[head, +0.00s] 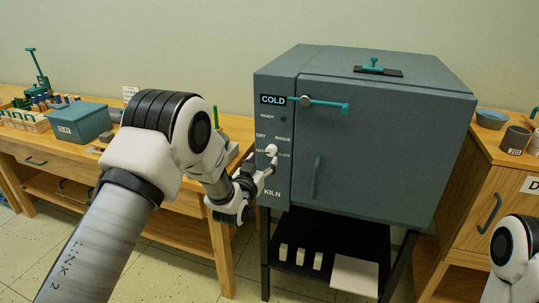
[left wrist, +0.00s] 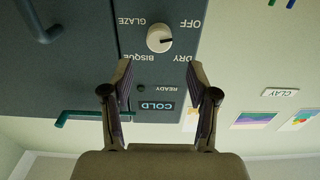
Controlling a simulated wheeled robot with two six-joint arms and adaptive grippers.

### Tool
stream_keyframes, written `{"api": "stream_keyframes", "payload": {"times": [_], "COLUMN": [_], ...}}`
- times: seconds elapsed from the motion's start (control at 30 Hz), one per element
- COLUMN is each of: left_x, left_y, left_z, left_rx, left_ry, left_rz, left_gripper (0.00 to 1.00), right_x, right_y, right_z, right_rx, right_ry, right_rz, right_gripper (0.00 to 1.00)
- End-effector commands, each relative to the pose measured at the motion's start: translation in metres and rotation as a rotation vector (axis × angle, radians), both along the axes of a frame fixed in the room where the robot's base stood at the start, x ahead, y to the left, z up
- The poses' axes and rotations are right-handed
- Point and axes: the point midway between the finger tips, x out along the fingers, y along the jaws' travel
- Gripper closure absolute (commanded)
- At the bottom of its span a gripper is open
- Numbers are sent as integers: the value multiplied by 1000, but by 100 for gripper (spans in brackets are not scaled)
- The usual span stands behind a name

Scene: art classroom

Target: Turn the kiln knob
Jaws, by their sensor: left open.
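The kiln (head: 385,140) is a grey-blue box with a dark front and a COLD display. Its round white knob (head: 271,150) is on the left front panel, ringed by the labels OFF, DRY, BISQUE and GLAZE. In the left wrist view, which is upside down, the knob (left wrist: 159,38) shows whole, beyond the fingertips and roughly centred between them. A small dark mark on it points to the right. My left gripper (head: 266,171) is close to the panel; in the wrist view it (left wrist: 160,75) is open and empty. My right gripper is out of view.
The kiln door has a turquoise latch bar (head: 325,103) and a dark handle (head: 316,177). A lower shelf (head: 345,240) holds several white blocks. A workbench (head: 190,200) with a blue-grey bin (head: 75,123) stands left. A wooden cabinet (head: 490,207) with pots stands right.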

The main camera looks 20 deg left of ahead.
Motion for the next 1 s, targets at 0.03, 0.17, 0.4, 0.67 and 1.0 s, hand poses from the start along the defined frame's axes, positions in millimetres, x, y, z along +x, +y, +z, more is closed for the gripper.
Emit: {"api": "stream_keyframes", "payload": {"times": [0.03,0.17,0.4,0.67,1.0], "left_x": [10,35,55,55,54], "left_y": [-1,-2,-2,-2,-2], "left_z": [2,1,-1,-1,-1], "left_rx": [0,0,0,0,5], "left_ry": [-1,0,3,4,4], "left_rz": [0,0,0,0,0], "left_gripper": [41,41,41,73,100], "right_x": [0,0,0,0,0], "right_y": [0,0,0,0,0], "right_z": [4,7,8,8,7], "right_rx": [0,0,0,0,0], "right_ry": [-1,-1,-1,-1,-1], "right_rz": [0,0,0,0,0], "right_gripper": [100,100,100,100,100]}}
